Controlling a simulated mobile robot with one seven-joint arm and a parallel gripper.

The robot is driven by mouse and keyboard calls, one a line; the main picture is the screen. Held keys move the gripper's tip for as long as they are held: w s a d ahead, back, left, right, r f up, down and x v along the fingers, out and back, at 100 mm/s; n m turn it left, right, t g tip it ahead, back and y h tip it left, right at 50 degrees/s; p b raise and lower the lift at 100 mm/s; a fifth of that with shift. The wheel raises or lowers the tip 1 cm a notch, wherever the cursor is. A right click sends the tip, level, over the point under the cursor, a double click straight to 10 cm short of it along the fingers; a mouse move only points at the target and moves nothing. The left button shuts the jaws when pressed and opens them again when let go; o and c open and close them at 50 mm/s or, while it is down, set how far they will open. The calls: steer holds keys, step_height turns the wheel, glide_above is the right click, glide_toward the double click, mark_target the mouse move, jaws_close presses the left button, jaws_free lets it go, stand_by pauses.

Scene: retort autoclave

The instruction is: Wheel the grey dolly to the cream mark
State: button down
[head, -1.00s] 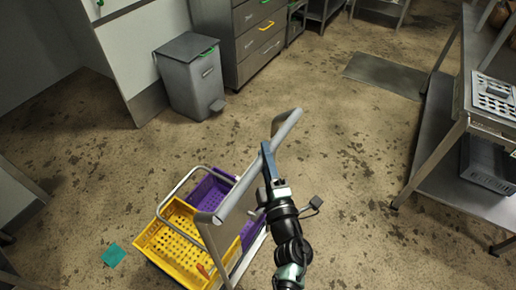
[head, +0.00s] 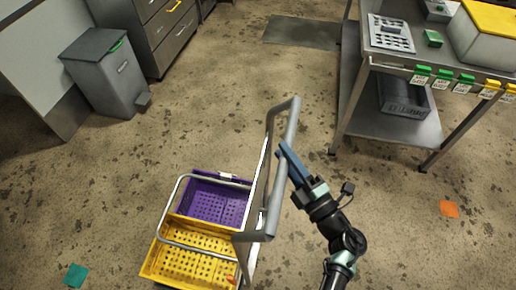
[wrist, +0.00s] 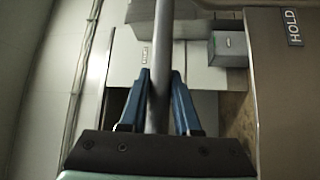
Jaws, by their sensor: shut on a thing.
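The grey dolly (head: 274,205) stands at the lower middle of the head view, with its tubular push handle toward my arm. It carries a purple crate (head: 216,202) and a yellow crate (head: 195,254). My gripper (head: 285,149) is at the handle's near bar. In the wrist view, my gripper's blue fingers (wrist: 160,88) are on both sides of the grey handle bar (wrist: 160,50), shut on it. A teal mark (head: 76,276) and an orange mark (head: 449,208) lie on the floor. I see no cream mark. The dolly's wheels are hidden.
A grey pedal bin (head: 105,75) and a drawer cabinet (head: 160,35) stand at the upper left. A steel table (head: 392,62) with a lower shelf stands at the upper right. A dark mat (head: 303,32) lies at the back. The floor between bin and table is open.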

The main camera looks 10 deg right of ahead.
steer(key=shift+s+d+f, duration=0.1)
steer(key=shift+s+d, duration=0.15)
steer(key=shift+d, duration=0.45)
steer(key=shift+s+d+r, duration=0.1)
steer(key=shift+s+d, duration=0.2)
steer(key=shift+d, duration=0.35)
steer(key=shift+s+d+f, duration=0.1)
steer(key=shift+s+d, duration=0.15)
steer(key=shift+d, duration=0.45)
steer(key=c, duration=0.6)
jaws_free()
steer(key=b+v, duration=0.3)
steer(key=v, duration=1)
